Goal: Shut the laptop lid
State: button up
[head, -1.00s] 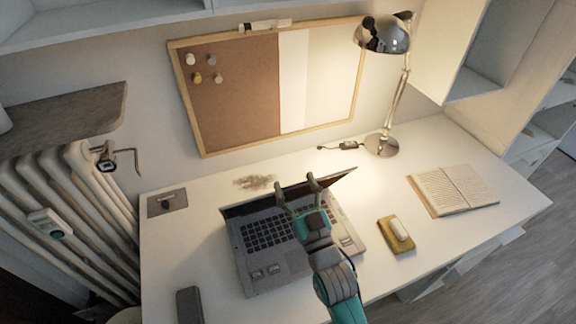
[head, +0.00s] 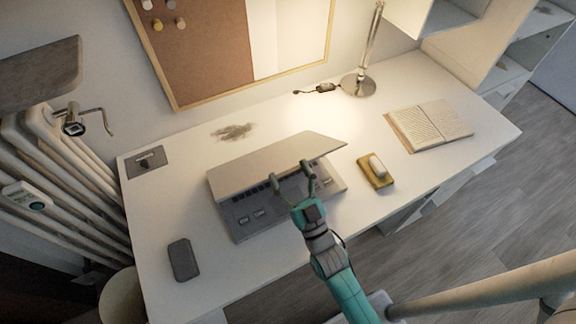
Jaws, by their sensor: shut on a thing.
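The grey laptop sits on the white desk in the head view. Its lid (head: 262,164) is folded forward over the keyboard at a low slant, with its front edge still raised above the base (head: 262,220). The lid hides most of the keys; a strip at the front of the base shows. My gripper (head: 291,174) is at the front edge of the lid, right of its middle, with its two fingertips a little apart. It is shut on the lid's edge; the exact contact is hard to see.
A dark phone-like object (head: 183,260) lies left of the laptop. A yellow pad with a white item (head: 375,170) and an open book (head: 430,125) lie to the right. The lamp base (head: 358,85) and a dark smudge (head: 232,132) are behind.

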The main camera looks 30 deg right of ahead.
jog(key=shift+f, duration=0.25)
jog(key=o, duration=1.5)
jog(key=shift+o, duration=1)
jog(key=shift+r, duration=0.1)
jog(key=shift+s, duration=0.1)
jog(key=v, duration=0.7)
jog(key=shift+s, duration=0.2)
